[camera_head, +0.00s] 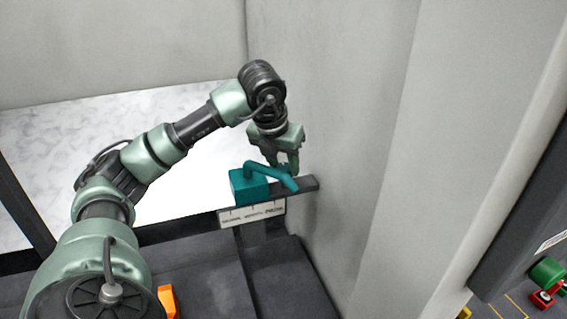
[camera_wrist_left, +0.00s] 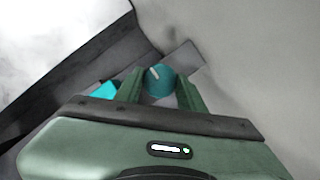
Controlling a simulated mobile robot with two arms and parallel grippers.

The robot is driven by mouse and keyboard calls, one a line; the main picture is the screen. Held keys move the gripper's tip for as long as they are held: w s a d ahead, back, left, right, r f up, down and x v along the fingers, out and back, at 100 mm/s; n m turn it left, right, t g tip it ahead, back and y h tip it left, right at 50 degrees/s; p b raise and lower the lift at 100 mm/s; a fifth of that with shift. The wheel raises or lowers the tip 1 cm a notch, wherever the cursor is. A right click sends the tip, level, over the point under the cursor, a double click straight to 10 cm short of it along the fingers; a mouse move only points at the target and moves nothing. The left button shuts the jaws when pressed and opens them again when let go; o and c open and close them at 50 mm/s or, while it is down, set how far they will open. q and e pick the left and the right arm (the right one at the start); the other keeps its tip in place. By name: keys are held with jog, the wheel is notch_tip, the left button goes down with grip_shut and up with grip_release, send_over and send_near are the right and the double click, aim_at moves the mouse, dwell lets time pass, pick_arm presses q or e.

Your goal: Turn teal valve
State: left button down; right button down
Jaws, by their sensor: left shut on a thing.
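The teal valve (camera_head: 248,186) sits on a dark grey bracket (camera_head: 306,184) by the wall, with a white label below it. Its teal lever handle (camera_head: 285,181) slants from the valve body down to the right. My left gripper (camera_head: 288,166) comes down from above and is shut on the handle. In the left wrist view, the round teal end of the handle (camera_wrist_left: 159,80) sits between the two green fingers (camera_wrist_left: 160,92). A bit of the teal valve body (camera_wrist_left: 106,90) shows beside the left finger. My right gripper is not in view.
A pale wall (camera_head: 335,120) stands close to the right of the valve. A white marbled surface (camera_head: 60,150) lies at the back left. An orange object (camera_head: 167,300) is at the bottom, and a green and red fitting (camera_head: 546,272) is at far right.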

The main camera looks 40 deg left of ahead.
pick_arm(q)
jog(key=shift+f, duration=0.1)
dwell(0.3)
jog(key=c, duration=1.1)
grip_release()
jog(key=shift+c, duration=0.2)
jog(key=shift+s+r, duration=0.1)
jog(key=shift+r, duration=0.45)
jog(key=b+v, duration=0.1)
jog(key=v, duration=0.5)
jog(key=shift+s+r, duration=0.2)
jog(key=shift+r, duration=0.15)
jog(key=shift+d, duration=0.15)
